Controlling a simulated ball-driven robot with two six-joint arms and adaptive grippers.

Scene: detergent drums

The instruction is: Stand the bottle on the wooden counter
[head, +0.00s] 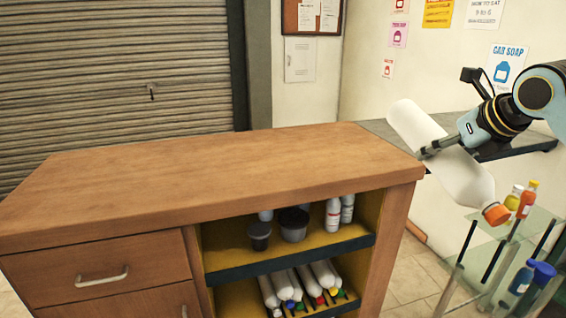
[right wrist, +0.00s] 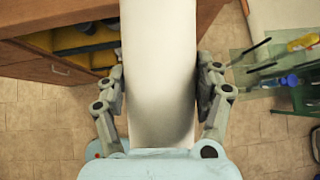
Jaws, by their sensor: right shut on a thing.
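A white bottle (head: 462,177) with an orange cap (head: 495,214) is in my right gripper (head: 428,152). The bottle is tilted in the head view, its cap end pointing down to the right and its base up to the left. The right wrist view shows the white bottle (right wrist: 158,70) between both fingers of the right gripper (right wrist: 162,88), which are shut on it. The wooden counter (head: 210,180) has a bare top, left of the bottle. The bottle is off the counter's right end. My left gripper is not in view.
Shelves under the counter hold dark tubs (head: 293,223) and several white bottles. A glass rack (head: 480,262) with coloured bottles stands at the lower right. A grey wall shelf (head: 385,130) is behind the counter's right end.

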